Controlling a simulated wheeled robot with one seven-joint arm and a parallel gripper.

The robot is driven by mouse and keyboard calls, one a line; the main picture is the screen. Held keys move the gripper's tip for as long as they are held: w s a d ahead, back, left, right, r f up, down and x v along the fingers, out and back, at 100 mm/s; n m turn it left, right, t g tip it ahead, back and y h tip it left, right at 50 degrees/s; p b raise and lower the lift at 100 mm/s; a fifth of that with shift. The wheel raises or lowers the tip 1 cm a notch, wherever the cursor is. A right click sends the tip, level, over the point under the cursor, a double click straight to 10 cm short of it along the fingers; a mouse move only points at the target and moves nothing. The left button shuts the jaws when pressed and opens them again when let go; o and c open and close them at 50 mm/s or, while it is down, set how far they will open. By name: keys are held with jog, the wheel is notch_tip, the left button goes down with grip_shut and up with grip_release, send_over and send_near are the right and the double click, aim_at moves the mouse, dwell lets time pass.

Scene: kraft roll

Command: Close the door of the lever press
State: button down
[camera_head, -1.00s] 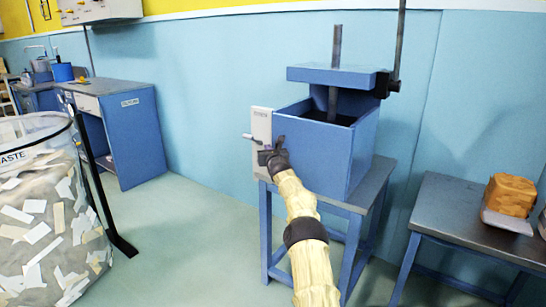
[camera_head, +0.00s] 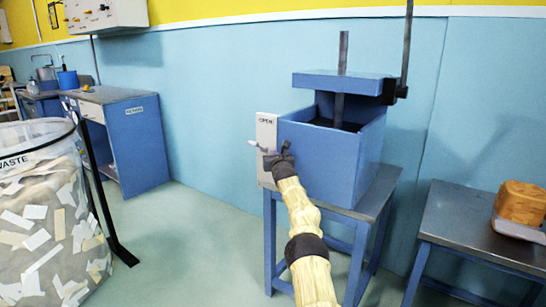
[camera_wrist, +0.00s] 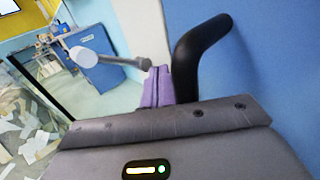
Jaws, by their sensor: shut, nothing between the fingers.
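The lever press (camera_head: 330,155) is a blue open-topped box with a raised blue plate and an upright rod, standing on a blue-legged table. A white panel marked OPEN (camera_head: 266,135) is at its left edge, with a small light-tipped lever (camera_head: 252,143). In the wrist view this lever (camera_wrist: 100,52) points left, beside my fingers. My gripper (camera_head: 279,152) is shut and empty at the left of the blue front. Its purple fingertips (camera_wrist: 157,88) are between the lever and a curved black handle (camera_wrist: 200,45) on a blue face. I cannot tell whether they touch the handle, or how far the door stands open.
A clear waste bin (camera_head: 45,215) full of paper scraps stands at the left. A blue desk (camera_head: 135,145) is behind it. A side table (camera_head: 470,230) with an orange-brown block (camera_head: 521,203) is at the right. Floor between bin and press is clear.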

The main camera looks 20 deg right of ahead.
jog(key=shift+s+d+r+b, duration=0.15)
jog(key=shift+d+r+b, duration=0.15)
jog(key=s+a+b, duration=0.7)
jog(key=a+b, duration=0.5)
jog(key=b, duration=1)
jog(key=shift+s+f, duration=0.15)
jog(key=shift+f, duration=0.15)
jog(key=shift+a, duration=0.25)
